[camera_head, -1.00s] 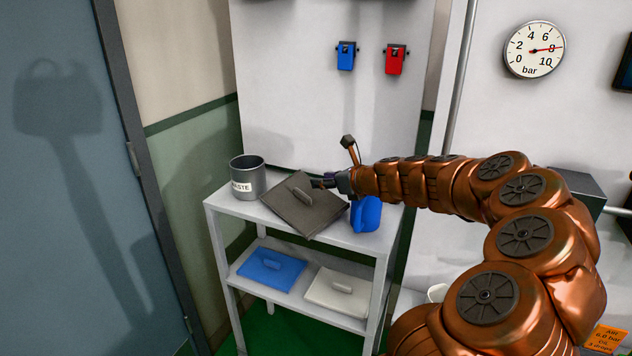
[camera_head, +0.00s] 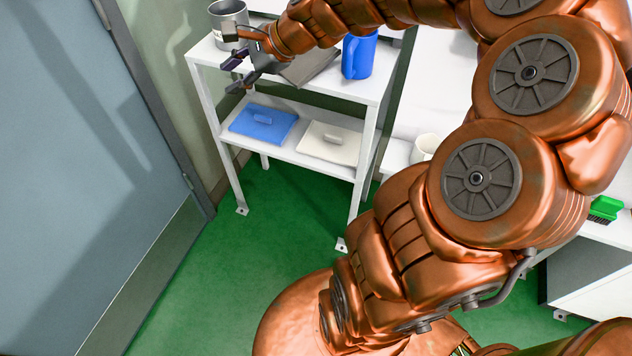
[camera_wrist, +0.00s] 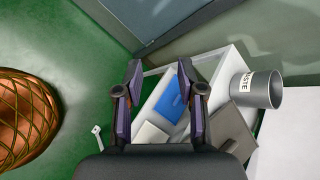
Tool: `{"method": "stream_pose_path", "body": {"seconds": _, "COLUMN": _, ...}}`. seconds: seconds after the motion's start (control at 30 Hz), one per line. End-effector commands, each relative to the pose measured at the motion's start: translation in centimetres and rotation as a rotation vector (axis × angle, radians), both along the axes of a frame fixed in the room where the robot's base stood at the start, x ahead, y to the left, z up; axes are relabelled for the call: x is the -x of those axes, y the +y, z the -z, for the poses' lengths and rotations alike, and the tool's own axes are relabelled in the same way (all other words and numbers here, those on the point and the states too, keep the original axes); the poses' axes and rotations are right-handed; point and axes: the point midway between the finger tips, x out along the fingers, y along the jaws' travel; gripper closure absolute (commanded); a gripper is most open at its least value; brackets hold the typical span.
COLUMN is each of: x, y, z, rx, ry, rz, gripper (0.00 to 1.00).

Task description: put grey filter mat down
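The grey filter mat (camera_head: 312,66) lies on the top shelf of the white rack, partly hidden behind my arm in the head view. In the wrist view the grey mat (camera_wrist: 228,136) lies flat beside the waste tin, below and to the right of my gripper. My gripper (camera_head: 233,76) is at the front left of the top shelf, apart from the mat. In the wrist view my gripper (camera_wrist: 158,72) has its two fingers spread, with nothing between them.
The white rack (camera_head: 372,93) holds a waste tin (camera_head: 228,18) and a blue jug (camera_head: 358,57) on top. A blue mat (camera_head: 264,124) and a cream mat (camera_head: 330,142) lie on its lower shelf. The green floor (camera_head: 222,262) before it is clear. A door (camera_head: 80,120) stands left.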

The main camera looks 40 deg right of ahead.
Motion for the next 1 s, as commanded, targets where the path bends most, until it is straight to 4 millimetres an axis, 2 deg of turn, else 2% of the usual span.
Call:
{"method": "stream_pose_path", "body": {"seconds": 0.03, "x": 2.5, "y": 3.2, "z": 0.7, "rx": 0.107, "ry": -0.003, "rz": -0.154, "gripper": 0.61}}
{"method": "stream_pose_path", "body": {"seconds": 0.1, "x": 6.1, "y": 6.2, "z": 2.1, "rx": 0.254, "ry": -0.008, "rz": -0.367, "gripper": 0.61}}
{"method": "stream_pose_path", "body": {"seconds": 0.2, "x": 11.9, "y": 8.8, "z": 4.4, "rx": 0.445, "ry": -0.002, "rz": -0.672, "gripper": 0.61}}
{"method": "stream_pose_path", "body": {"seconds": 0.33, "x": 19.5, "y": 9.3, "z": 6.9, "rx": 0.649, "ry": 0.022, "rz": -1.048, "gripper": 0.61}}
{"method": "stream_pose_path", "body": {"seconds": 0.4, "x": 23.0, "y": 8.5, "z": 7.9, "rx": 0.735, "ry": 0.041, "rz": -1.223, "gripper": 0.61}}
{"method": "stream_pose_path", "body": {"seconds": 0.5, "x": 27.1, "y": 6.9, "z": 8.7, "rx": 0.817, "ry": 0.073, "rz": -1.428, "gripper": 0.61}}
{"method": "stream_pose_path", "body": {"seconds": 0.6, "x": 29.9, "y": 5.4, "z": 9.2, "rx": 0.854, "ry": 0.106, "rz": -1.568, "gripper": 0.61}}
{"method": "stream_pose_path", "body": {"seconds": 0.7, "x": 31.3, "y": 4.7, "z": 9.3, "rx": 0.876, "ry": 0.122, "rz": -1.641, "gripper": 0.61}}
{"method": "stream_pose_path", "body": {"seconds": 1.0, "x": 31.7, "y": 4.4, "z": 9.3, "rx": 0.88, "ry": 0.126, "rz": -1.666, "gripper": 0.61}}
